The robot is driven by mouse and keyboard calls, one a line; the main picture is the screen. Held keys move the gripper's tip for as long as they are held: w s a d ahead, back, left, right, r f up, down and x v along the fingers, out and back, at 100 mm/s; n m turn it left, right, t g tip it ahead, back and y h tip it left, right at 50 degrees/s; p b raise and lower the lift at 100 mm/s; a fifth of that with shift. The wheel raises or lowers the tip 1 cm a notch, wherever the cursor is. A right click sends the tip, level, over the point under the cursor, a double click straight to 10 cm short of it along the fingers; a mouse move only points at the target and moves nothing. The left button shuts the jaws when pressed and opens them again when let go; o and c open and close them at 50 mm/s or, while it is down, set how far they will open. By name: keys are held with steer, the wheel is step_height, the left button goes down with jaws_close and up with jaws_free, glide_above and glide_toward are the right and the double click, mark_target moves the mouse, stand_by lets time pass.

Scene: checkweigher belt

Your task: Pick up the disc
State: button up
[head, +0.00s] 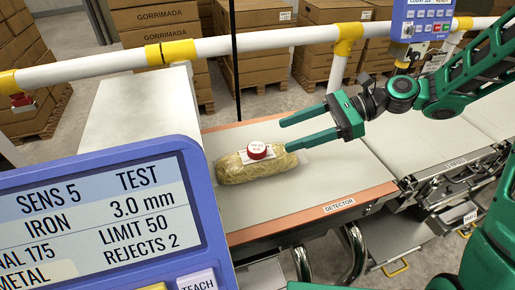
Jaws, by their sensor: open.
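The disc (257,151) is red-sided with a white top bearing small red print. It lies on top of a yellowish wrapped pack (234,170) on the detector belt (330,185). My gripper (283,136) comes in from the right with its two green fingers spread apart and pointing left. The fingertips are just to the right of the disc, close to it. Nothing shows between the fingers but a pale patch of belt or pack end. I cannot tell whether a fingertip touches the pack.
A display panel (95,215) fills the lower left. A white rail with yellow joints (180,50) runs behind the belt. A pale housing (135,110) stands left of the pack. Stacked cartons (260,15) stand behind. The belt right of the pack is clear.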

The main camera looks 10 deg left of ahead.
mark_target(258, 146)
steer(key=shift+s+f+x, duration=0.1)
steer(key=shift+x, duration=2)
steer(key=shift+s+f+x, duration=0.1)
steer(key=shift+x, duration=1.95)
steer(key=shift+d, duration=0.15)
steer(key=c, duration=1.2)
steer(key=shift+c, duration=0.2)
